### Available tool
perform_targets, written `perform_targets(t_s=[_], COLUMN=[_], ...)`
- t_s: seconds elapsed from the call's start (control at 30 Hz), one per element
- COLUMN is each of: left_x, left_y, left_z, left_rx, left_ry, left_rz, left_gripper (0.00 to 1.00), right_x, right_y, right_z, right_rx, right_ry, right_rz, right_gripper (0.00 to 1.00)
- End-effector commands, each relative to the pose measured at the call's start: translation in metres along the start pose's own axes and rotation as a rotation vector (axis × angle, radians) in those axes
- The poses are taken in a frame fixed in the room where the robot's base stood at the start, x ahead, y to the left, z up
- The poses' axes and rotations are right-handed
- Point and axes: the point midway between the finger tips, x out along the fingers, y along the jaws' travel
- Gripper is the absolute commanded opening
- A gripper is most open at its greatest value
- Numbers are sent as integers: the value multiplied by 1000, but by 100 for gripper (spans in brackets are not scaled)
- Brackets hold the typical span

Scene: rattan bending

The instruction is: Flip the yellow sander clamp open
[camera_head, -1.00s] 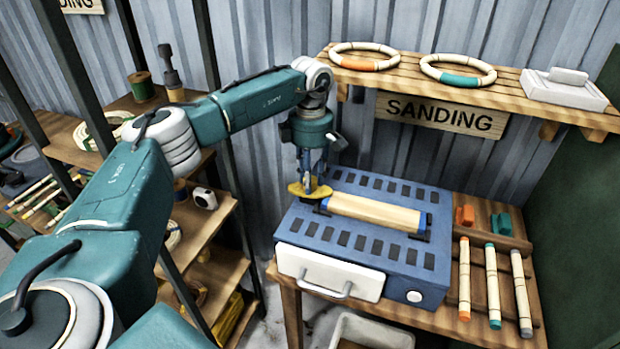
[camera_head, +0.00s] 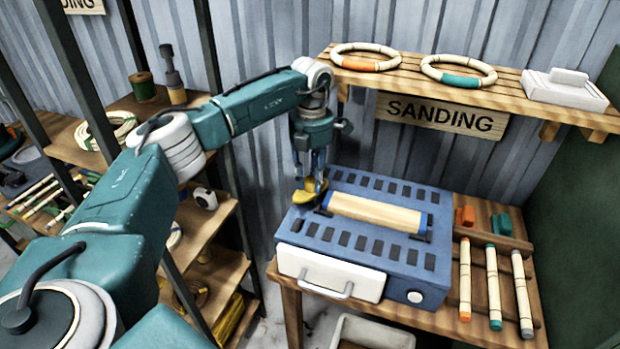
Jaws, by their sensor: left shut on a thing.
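The yellow clamp (camera_head: 307,194) is at the left end of the rattan-coloured roll (camera_head: 376,213) on top of the blue sander (camera_head: 345,240). The clamp looks tilted, with its right side higher. My left gripper (camera_head: 311,183) points down from above and is shut on the clamp, its fingers partly hiding it. The clamp's hinge is too small to make out. My right gripper is out of view.
A wooden shelf (camera_head: 440,78) with two rattan rings hangs above the sander. Several rattan sticks lie on the bench (camera_head: 450,325) at right, beside orange and green blocks. An open shelf rack (camera_head: 205,240) stands at left.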

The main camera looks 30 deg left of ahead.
Motion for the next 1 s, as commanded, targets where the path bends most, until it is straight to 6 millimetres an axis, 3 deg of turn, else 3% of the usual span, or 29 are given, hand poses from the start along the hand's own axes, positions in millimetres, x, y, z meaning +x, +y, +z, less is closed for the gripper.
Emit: perform_targets(t_s=[0.5, 1.0], left_x=[-4, -6], left_y=[0, 2], left_z=[5, 5], left_rx=[-395, -515], left_ry=[-17, -21], left_rz=[-5, -4], left_gripper=[3, 2], right_x=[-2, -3], right_y=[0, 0], right_z=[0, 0], right_rx=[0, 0], right_ry=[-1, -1], right_rz=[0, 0], right_gripper=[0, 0])
